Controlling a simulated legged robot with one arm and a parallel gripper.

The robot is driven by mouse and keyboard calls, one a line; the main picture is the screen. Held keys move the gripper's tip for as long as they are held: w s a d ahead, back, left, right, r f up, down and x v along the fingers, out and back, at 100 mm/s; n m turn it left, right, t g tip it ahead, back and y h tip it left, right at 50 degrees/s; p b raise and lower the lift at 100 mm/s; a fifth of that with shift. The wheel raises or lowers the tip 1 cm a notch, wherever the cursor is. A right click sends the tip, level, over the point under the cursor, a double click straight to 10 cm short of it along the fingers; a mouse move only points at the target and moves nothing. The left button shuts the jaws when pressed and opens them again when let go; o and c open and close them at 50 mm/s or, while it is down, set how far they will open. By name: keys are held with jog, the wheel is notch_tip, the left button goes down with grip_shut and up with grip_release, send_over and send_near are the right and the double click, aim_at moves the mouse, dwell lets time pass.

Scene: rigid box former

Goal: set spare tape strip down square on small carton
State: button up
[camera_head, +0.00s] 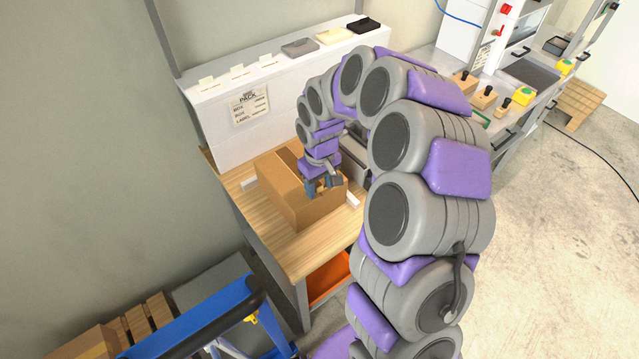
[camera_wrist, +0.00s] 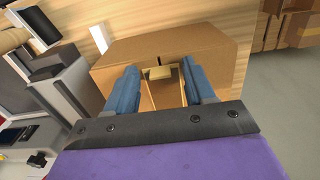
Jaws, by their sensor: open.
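The small carton (camera_head: 279,190) is a brown cardboard box standing on the wooden bench top. My gripper (camera_head: 322,187) is over the right part of its top in the head view. In the wrist view the carton (camera_wrist: 205,50) lies beyond and below my gripper (camera_wrist: 163,82), whose two blue fingers stand apart. A short tan piece (camera_wrist: 158,73), which looks like the spare tape strip, shows between the fingers at the carton's top, touching neither finger as far as I can see. Its underside is hidden, so I cannot tell whether it lies flat.
The wooden bench (camera_head: 290,247) has some bare room in front of the carton. A white ledge with a paper sign (camera_head: 250,105) rises behind. A grey machine (camera_wrist: 62,95) stands close on the left in the wrist view. A blue-framed cart (camera_head: 200,320) stands at lower left.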

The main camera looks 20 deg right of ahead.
notch_tip(320, 180, up, 17)
jog(key=p, duration=0.3)
jog(key=shift+w+r, duration=0.15)
jog(key=shift+w, duration=0.05)
jog(key=shift+a, duration=0.1)
dwell(0.6)
